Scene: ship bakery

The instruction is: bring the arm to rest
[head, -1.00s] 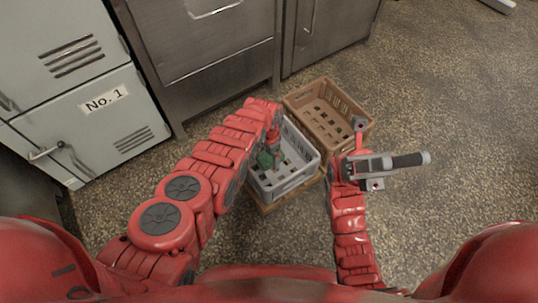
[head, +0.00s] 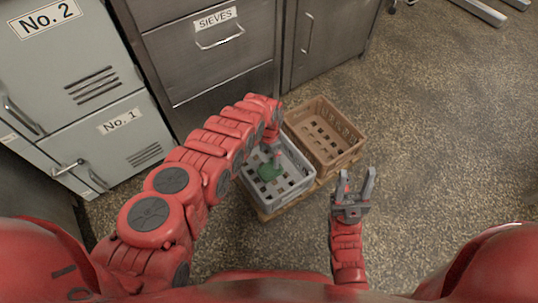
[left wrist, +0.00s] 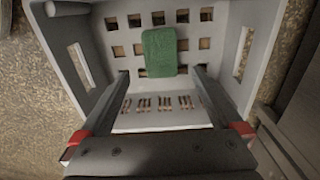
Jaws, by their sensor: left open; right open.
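My left arm reaches in from the left. Its gripper (head: 272,162) hangs over the grey crate (head: 300,182), mostly hidden by the wrist in the head view. In the left wrist view its two fingers (left wrist: 160,75) are apart with nothing between their pads.
A brown crate (head: 345,157) stands beside the grey one. A grey locker (head: 122,124) and a steel drawer cabinet (head: 225,75) stand behind. The floor (head: 450,150) to the right is clear.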

